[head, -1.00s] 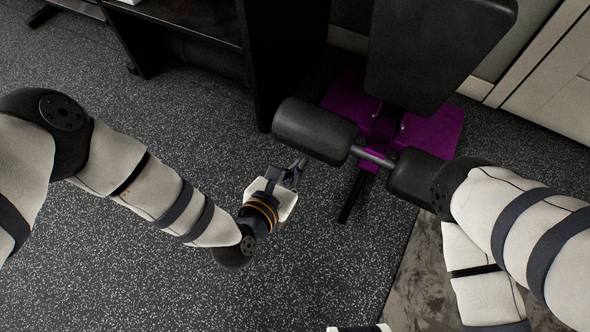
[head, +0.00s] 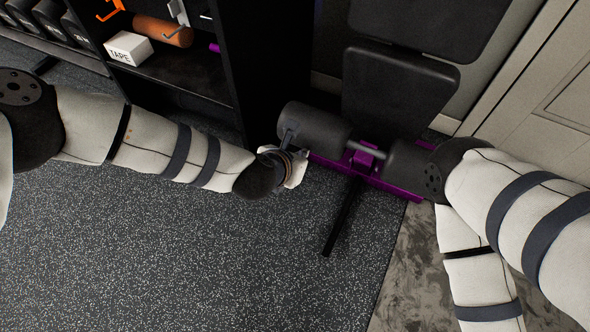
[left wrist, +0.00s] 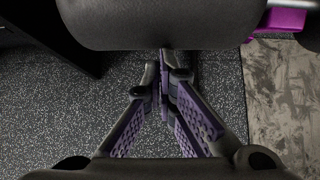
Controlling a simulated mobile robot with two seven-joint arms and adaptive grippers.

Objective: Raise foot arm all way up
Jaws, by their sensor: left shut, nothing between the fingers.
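The foot arm is a bar with two black foam rollers, a left roller (head: 312,127) and a right roller (head: 408,165), in front of the bench's purple base (head: 400,187). My left gripper (head: 288,135) is at the outer left end of the left roller. In the left wrist view the roller (left wrist: 165,22) spans the top, and my gripper's fingers (left wrist: 165,75) are shut together and empty, their tips at its lower edge. I cannot tell whether they touch it. My right arm crosses the right side; its gripper is out of view.
Black bench pads (head: 400,80) rise behind the rollers. A black shelf unit (head: 262,70) with a white tape box (head: 129,48) stands at the back left. A dark leg (head: 343,220) reaches forward over the floor. The speckled floor (head: 200,260) in front is clear.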

